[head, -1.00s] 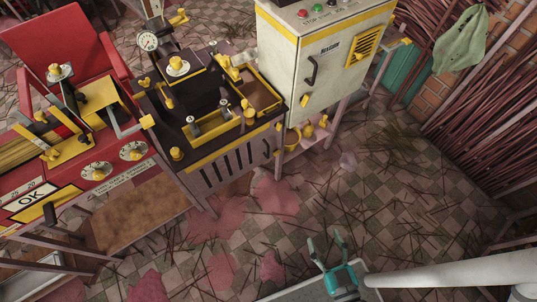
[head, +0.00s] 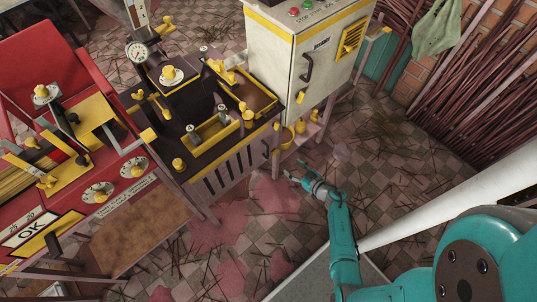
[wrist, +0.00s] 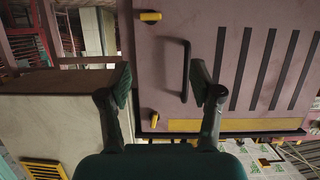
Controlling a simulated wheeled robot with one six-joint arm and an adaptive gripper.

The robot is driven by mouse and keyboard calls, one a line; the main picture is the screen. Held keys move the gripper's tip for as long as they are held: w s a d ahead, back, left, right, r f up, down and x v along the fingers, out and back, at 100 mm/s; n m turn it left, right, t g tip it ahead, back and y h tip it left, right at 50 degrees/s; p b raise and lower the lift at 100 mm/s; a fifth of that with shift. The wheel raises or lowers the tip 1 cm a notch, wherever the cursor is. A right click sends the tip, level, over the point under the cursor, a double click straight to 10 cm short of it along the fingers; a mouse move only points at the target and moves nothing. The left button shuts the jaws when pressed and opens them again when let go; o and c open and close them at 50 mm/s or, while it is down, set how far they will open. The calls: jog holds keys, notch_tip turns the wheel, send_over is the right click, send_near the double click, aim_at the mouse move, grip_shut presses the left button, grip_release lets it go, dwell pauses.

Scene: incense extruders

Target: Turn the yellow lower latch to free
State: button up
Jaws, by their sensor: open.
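The yellow lower latch (wrist: 150,16) is a small block near the upper edge of the pinkish slotted panel (wrist: 215,60) in the wrist view, which appears upside down. It lies beyond and above my fingertips in the picture. A second yellow latch (wrist: 153,120) sits near the panel's yellow band. A black bar handle (wrist: 186,70) is between the two latches, close to the right finger. My gripper (wrist: 160,78) is open and empty, facing the panel, with no contact visible. In the head view, my gripper (head: 291,174) is in front of the black-topped machine's right end.
The white cabinet (head: 302,60) stands right of the machine (head: 215,150), with a low shelf of yellow items (head: 301,127) below it. The red machine (head: 90,160) is at the left. Bundled sticks (head: 470,90) line the right wall. Twigs litter the open tiled floor.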

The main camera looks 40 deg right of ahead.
aim_at(276, 152)
jog(key=shift+g+y, duration=0.3)
jog(key=x, duration=0.4)
jog(key=d+x, duration=0.1)
jog(key=x, duration=0.3)
jog(key=d+x, duration=0.1)
jog(key=x, duration=0.3)
jog(key=shift+w+f, duration=0.15)
jog(key=shift+f, duration=0.25)
jog(key=c, duration=1.1)
